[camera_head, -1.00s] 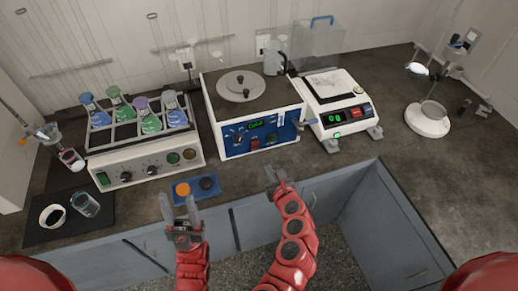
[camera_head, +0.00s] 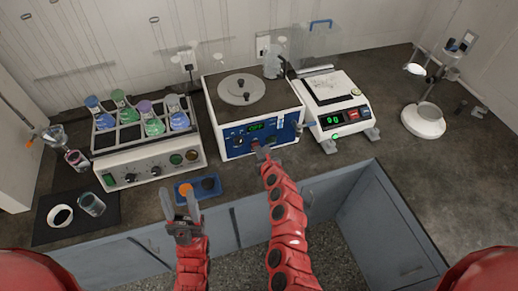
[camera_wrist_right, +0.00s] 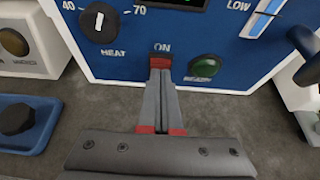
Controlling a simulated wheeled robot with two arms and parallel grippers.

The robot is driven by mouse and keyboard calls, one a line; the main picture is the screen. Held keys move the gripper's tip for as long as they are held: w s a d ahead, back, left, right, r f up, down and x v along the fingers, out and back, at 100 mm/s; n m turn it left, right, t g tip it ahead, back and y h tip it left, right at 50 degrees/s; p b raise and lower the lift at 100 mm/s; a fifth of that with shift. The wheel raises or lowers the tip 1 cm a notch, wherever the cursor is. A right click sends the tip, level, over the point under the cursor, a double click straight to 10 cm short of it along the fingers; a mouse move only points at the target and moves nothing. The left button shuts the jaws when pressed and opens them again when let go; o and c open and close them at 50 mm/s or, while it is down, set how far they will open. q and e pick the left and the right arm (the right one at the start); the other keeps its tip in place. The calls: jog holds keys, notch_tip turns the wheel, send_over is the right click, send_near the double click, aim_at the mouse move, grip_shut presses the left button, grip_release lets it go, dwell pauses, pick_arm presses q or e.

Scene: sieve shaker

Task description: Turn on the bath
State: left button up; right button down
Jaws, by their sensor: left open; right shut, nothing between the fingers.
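The bath (camera_head: 252,100) is a white box with a lidded dark top and a blue front panel. Its green display (camera_head: 256,127) appears to read OFF. My left gripper (camera_head: 180,192) is open and empty in front of the counter.
A shaker with several colored flasks (camera_head: 145,165) stands left of the bath. A balance (camera_head: 338,108) stands close on its right. A small blue tray (camera_head: 197,189) with orange and black items lies at the front edge.

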dwell(0.4)
jog(key=shift+w+d+p, duration=0.1)
jog(key=shift+d+p, duration=0.05)
jog(key=shift+p, duration=0.2)
jog(key=shift+w, duration=0.15)
jog(key=shift+w+r+p, duration=0.2)
jog(key=shift+r+p, duration=0.1)
jog(key=shift+p, duration=0.1)
jog(key=shift+a+f, duration=0.2)
jog(key=shift+r, duration=0.15)
jog(key=shift+r+p, duration=0.7)
jog(key=shift+s, duration=0.1)
